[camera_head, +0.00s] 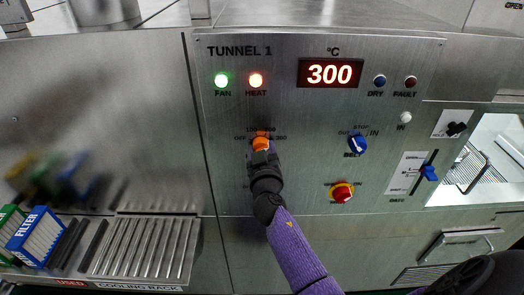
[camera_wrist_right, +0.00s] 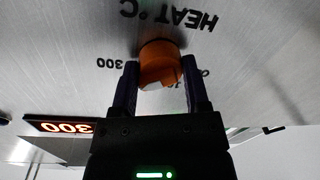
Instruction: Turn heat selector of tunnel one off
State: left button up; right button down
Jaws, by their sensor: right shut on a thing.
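The orange heat selector knob (camera_head: 261,143) sits on the steel TUNNEL 1 panel (camera_head: 300,120), below the lit HEAT lamp (camera_head: 256,81). My right gripper (camera_head: 262,155) reaches it from below and is shut on it. In the right wrist view the knob (camera_wrist_right: 160,62) sits between the two dark fingers of the gripper (camera_wrist_right: 162,88), with "HEAT °C" and "300" printed beside it. The pointer's exact setting is hidden by the gripper. The red display (camera_head: 330,73) reads 300. My left gripper is not in view.
The green FAN lamp (camera_head: 221,81) is lit. To the right are a blue BELT knob (camera_head: 357,145), a red-and-yellow stop button (camera_head: 342,191) and a blue slider (camera_head: 429,173). A ribbed cooling rack (camera_head: 145,248) and filter boxes (camera_head: 36,237) stand at lower left.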

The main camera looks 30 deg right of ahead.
jog(key=n, duration=0.6)
jog(key=shift+r+p, duration=0.15)
jog(key=shift+p, duration=0.25)
jog(key=n, duration=0.3)
jog(key=n+g+p, duration=0.1)
jog(key=n, duration=0.2)
jog(key=shift+h, duration=0.3)
jog(key=n+p, duration=0.1)
jog(key=n, duration=0.5)
jog(key=shift+r+h, duration=0.1)
jog(key=shift+h, duration=0.3)
jog(key=n+p, duration=0.1)
jog(key=n, duration=0.4)
jog(key=shift+a+n+p, duration=0.15)
jog(key=shift+n+p, duration=0.15)
jog(key=shift+p, duration=0.1)
jog(key=shift+n+g+h, duration=0.3)
jog(key=shift+c, duration=0.4)
grip_release()
